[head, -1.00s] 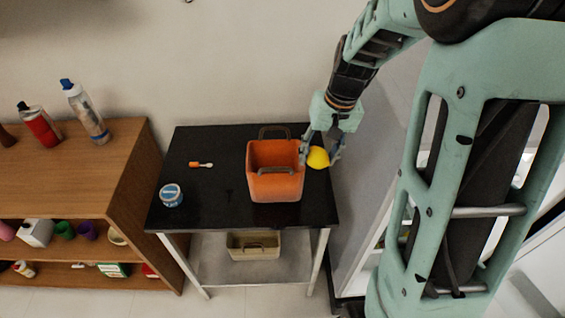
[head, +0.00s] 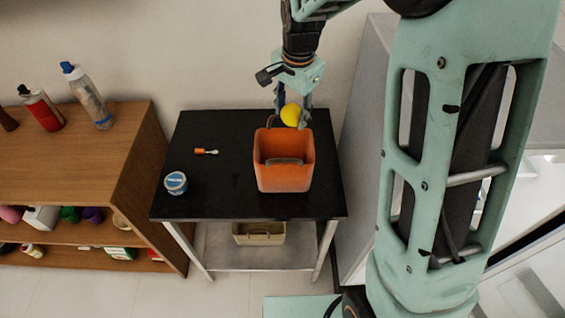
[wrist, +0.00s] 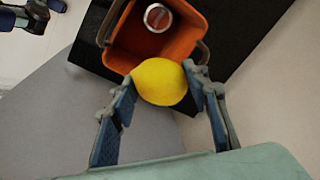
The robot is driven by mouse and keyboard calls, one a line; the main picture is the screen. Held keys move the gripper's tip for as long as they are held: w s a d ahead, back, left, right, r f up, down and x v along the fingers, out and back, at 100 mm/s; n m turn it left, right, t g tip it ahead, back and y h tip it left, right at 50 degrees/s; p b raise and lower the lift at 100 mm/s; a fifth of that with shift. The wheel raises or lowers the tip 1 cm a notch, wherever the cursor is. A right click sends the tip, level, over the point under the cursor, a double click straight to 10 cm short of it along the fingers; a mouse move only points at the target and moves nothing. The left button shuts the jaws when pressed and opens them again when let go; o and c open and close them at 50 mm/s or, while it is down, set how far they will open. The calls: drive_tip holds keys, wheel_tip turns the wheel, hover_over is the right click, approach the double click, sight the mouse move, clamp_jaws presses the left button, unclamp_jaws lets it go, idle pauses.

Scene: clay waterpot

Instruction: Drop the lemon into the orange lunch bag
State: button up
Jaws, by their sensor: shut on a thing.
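The yellow lemon (head: 291,114) is held between the fingers of my gripper (head: 292,119), above the back rim of the orange lunch bag. It also shows in the wrist view (wrist: 159,82), with a blue-padded finger on either side. The orange lunch bag (head: 285,178) stands open and upright on the black table, with dark handles. In the wrist view the bag (wrist: 120,55) lies just beyond the lemon, and a red and silver can (wrist: 157,18) shows inside it. In the head view the can is hidden.
The black table (head: 215,190) also bears a blue and white tub (head: 175,183) and a small orange-handled tool (head: 206,151). A beige container (head: 259,233) sits on the lower shelf. A wooden shelf (head: 130,150) with bottles stands at the left, a grey panel (head: 358,130) at the right.

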wheel_tip(320, 180, down, 6)
drive_tip(key=b, duration=0.4)
drive_tip(key=o, duration=1.3)
drive_tip(key=r, duration=0.4)
drive_tip(key=s+r, duration=0.1)
drive_tip(key=r, duration=0.3)
drive_tip(key=s+r, duration=0.1)
drive_tip(key=r, duration=0.3)
drive_tip(key=shift+d, duration=0.25)
drive_tip(key=shift+w, duration=0.1)
